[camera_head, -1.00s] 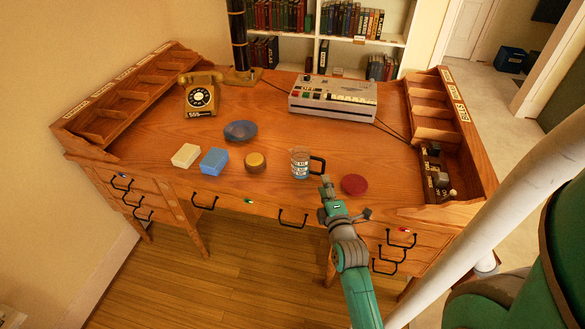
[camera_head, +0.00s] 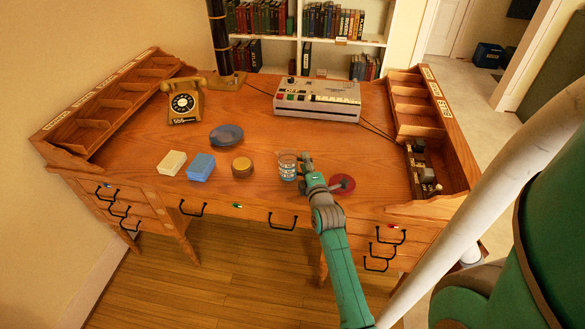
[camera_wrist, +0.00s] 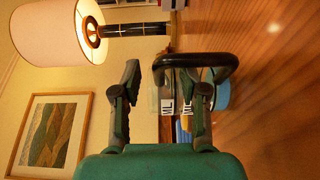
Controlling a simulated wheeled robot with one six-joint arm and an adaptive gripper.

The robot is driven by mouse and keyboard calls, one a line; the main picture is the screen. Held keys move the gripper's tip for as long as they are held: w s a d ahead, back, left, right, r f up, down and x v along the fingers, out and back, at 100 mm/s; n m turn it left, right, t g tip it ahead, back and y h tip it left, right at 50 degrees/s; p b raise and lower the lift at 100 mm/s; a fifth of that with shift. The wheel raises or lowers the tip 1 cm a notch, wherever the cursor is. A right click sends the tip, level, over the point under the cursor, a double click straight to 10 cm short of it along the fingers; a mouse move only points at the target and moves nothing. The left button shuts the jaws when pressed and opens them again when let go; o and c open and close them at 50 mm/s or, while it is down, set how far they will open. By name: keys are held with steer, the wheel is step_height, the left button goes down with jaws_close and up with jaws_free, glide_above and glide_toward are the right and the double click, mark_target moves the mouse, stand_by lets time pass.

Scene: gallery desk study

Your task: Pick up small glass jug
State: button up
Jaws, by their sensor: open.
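The small glass jug (camera_head: 287,172) stands upright near the front edge of the wooden desk (camera_head: 215,115). In the wrist view, my gripper (camera_wrist: 160,73) is open. The jug's black handle (camera_wrist: 215,60) lies across and beyond the fingertips, nearer the right finger. The glass body (camera_wrist: 155,98) shows partly between the fingers. I cannot tell whether a finger touches the handle.
A round yellow-brown container (camera_head: 242,167), blue block (camera_head: 201,165), cream block (camera_head: 172,162) and dark blue dish (camera_head: 226,135) are to the left. A grey machine (camera_head: 317,100) stands behind.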

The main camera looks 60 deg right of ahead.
steer(key=shift+x, duration=0.8)
jaws_close()
step_height(320, 180, up, 10)
steer(key=shift+r, duration=0.1)
stand_by(0.3)
steer(key=shift+a, duration=0.1)
